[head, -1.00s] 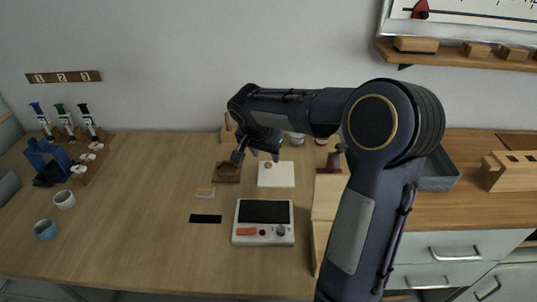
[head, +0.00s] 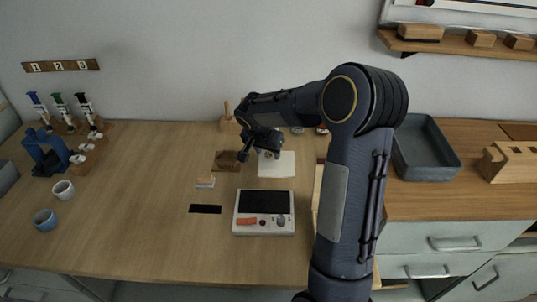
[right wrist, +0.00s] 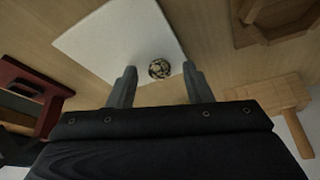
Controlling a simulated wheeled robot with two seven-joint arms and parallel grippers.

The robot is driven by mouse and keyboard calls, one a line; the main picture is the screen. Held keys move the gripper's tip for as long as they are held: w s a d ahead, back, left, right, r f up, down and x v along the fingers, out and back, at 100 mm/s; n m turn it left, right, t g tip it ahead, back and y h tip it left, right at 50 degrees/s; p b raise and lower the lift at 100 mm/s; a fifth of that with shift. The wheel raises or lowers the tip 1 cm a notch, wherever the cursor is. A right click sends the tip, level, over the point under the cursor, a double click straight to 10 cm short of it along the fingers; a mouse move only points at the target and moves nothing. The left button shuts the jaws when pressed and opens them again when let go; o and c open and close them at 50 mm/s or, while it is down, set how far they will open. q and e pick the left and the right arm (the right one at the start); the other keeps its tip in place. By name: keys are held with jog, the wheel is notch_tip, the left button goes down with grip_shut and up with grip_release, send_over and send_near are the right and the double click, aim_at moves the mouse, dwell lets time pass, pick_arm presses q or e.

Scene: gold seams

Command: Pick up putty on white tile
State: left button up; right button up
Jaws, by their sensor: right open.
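The putty, a small mottled dark and tan ball (right wrist: 159,69), lies on the white tile (right wrist: 105,42) in the right wrist view. The tile also shows in the head view (head: 276,170), where my right gripper hides part of its upper left. My right gripper (head: 259,157) is open and empty, close over the tile. In the right wrist view, the two fingertips (right wrist: 158,72) stand apart, one on each side of the ball's place in the picture. I cannot tell whether either finger touches it. My left gripper is out of view.
A wooden tray (head: 228,161) lies just left of the tile. A white scale with a dark top (head: 264,226) sits in front. A black strip (head: 205,209) and a small spreader-like piece (head: 205,182) lie left. A grey bin (head: 428,174) stands right.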

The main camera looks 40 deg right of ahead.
grip_shut()
jog(key=shift+r, duration=0.2)
